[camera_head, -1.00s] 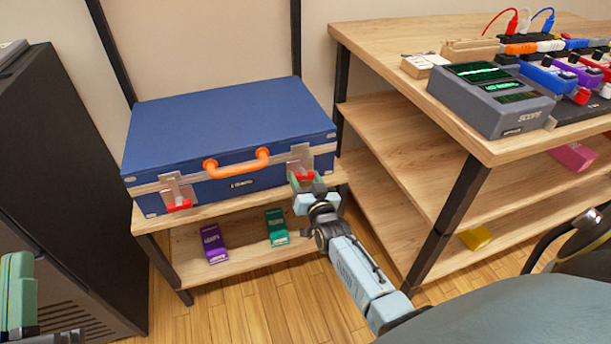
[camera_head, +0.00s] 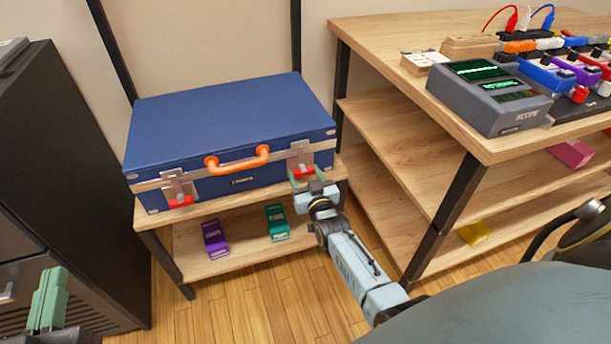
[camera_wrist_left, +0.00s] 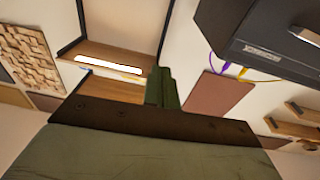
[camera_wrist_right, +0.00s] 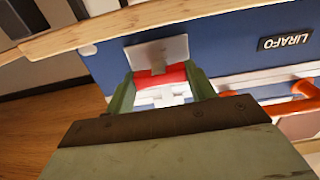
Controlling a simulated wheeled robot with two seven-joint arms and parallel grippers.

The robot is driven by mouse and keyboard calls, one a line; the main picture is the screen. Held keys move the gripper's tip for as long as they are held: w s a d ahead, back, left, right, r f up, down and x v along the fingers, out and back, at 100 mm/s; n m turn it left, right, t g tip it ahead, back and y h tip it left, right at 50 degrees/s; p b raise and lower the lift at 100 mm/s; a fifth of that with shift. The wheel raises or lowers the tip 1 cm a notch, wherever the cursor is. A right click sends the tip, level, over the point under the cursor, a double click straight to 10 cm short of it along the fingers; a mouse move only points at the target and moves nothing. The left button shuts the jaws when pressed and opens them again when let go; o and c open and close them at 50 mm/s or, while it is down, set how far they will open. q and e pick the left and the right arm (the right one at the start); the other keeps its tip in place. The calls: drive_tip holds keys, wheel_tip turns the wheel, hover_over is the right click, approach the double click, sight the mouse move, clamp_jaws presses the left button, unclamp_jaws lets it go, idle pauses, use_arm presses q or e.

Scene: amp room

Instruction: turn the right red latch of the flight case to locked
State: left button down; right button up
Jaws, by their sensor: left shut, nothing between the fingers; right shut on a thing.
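The blue flight case (camera_head: 230,120) stands closed on a low wooden shelf, with an orange handle (camera_head: 237,159) on its front. Its right red latch (camera_head: 303,172) sits on a silver plate at the front right. My right gripper (camera_head: 305,180) is at that latch. In the right wrist view, the red latch (camera_wrist_right: 160,77) lies between the two green fingers (camera_wrist_right: 160,92), which are shut on it. The left red latch (camera_head: 180,202) hangs at the front left of the case. My left gripper (camera_head: 48,290) is shut and empty, low at the left edge, away from the case.
A purple box (camera_head: 215,239) and a green box (camera_head: 277,222) lie on the shelf below the case. A wooden bench (camera_head: 385,60) with a grey scope (camera_head: 490,97) stands at the right. A black cabinet (camera_head: 60,170) stands at the left.

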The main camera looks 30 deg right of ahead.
drive_tip(key=o, duration=1)
drive_tip(key=shift+s, duration=0.15)
drive_tip(key=p+v, duration=0.1)
drive_tip(key=v, duration=0.1)
drive_tip(key=shift+s+a+r+p, duration=0.1)
drive_tip(key=shift+s+p, duration=0.2)
use_arm(q)
drive_tip(key=s+a+f+g+y+p, duration=0.2)
drive_tip(key=s+a+f+g, duration=0.1)
drive_tip(key=s+f+g, duration=0.3)
drive_tip(key=s+a+f+n+g+y+p, duration=0.1)
drive_tip(key=s+a+f+g+y, duration=0.1)
drive_tip(key=s+a+f+g, duration=0.2)
drive_tip(key=shift+s+f+g+y+p, duration=0.35)
drive_tip(key=shift+s+f+g, duration=1.05)
drive_tip(key=shift+f+g, duration=1.2)
use_arm(e)
drive_tip(key=shift+v, duration=5.3)
use_arm(q)
drive_tip(key=shift+a+f+t, duration=0.1)
drive_tip(key=shift+f+t, duration=0.3)
